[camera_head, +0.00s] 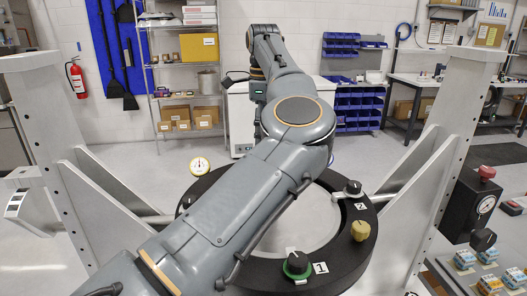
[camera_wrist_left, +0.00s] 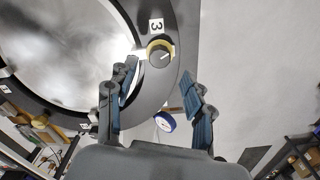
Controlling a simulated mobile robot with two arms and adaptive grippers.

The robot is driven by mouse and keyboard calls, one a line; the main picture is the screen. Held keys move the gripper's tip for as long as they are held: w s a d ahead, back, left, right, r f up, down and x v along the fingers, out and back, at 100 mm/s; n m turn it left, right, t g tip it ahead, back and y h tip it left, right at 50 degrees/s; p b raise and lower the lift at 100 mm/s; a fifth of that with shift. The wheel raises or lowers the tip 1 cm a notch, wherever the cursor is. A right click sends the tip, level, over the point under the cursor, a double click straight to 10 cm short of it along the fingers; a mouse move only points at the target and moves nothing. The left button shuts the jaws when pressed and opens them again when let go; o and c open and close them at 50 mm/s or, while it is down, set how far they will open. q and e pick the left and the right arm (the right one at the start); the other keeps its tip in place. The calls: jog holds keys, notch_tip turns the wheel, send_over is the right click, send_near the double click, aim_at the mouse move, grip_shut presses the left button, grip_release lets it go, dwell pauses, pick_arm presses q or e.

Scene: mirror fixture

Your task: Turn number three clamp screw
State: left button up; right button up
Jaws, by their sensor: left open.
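In the left wrist view, the number three clamp screw (camera_wrist_left: 160,52) is a black knob with a white line and a yellow collar. It sits on the dark ring (camera_wrist_left: 178,22) beside a white "3" label (camera_wrist_left: 156,25). My left gripper (camera_wrist_left: 158,82) is open. Its fingers point toward the knob and its fingertips lie below it in the picture, apart from it. In the head view, my arm hides this screw and my left gripper. My right gripper is in neither view.
In the head view, the ring carries a green-collared knob (camera_head: 297,264) by label 1, a black knob (camera_head: 353,188) by label 2 and a yellow knob (camera_head: 360,230). A dial gauge (camera_head: 200,165) stands at its left. Grey frame posts (camera_head: 455,105) flank the ring.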

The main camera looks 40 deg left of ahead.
pick_arm(q)
notch_tip(320, 180, down, 4)
jog(key=shift+r, duration=0.1)
jog(key=shift+f, duration=0.5)
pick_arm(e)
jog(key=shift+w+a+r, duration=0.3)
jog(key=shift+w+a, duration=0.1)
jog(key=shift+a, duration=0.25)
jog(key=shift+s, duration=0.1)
pick_arm(q)
grip_shut()
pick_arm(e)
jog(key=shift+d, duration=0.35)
pick_arm(q)
jog(key=shift+m, duration=0.3)
